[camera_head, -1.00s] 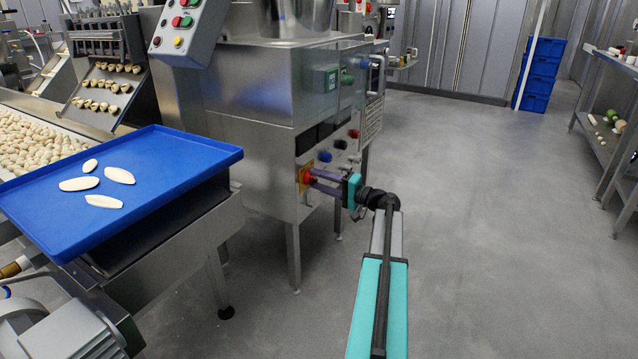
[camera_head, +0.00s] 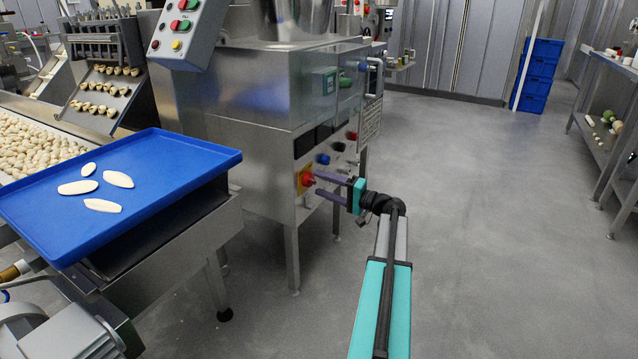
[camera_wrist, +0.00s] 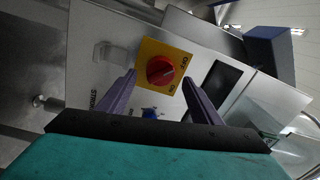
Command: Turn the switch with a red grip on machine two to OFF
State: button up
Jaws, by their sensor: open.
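The switch with a red grip (camera_head: 308,179) sits on a yellow plate (camera_head: 299,187) low on the steel machine's front. In the wrist view the round red grip (camera_wrist: 160,70) is on its yellow plate (camera_wrist: 148,50), with lettering that looks like OFF and ON at its edge. The grip's exact setting is hard to read. My gripper (camera_head: 320,184) is open and empty, its two purple fingers pointing at the switch from the right. In the wrist view my gripper (camera_wrist: 160,79) has one finger on either side of the grip's line, apparently short of it.
A blue knob (camera_head: 323,158), a black knob (camera_head: 338,146) and a red knob (camera_head: 352,135) sit beside the switch. A blue tray (camera_head: 190,165) with dough pieces juts out at left. The floor (camera_head: 480,220) at right is clear.

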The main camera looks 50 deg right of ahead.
jog(key=p+v, duration=0.2)
jog(key=v, duration=0.9)
jog(key=shift+s+p, duration=0.3)
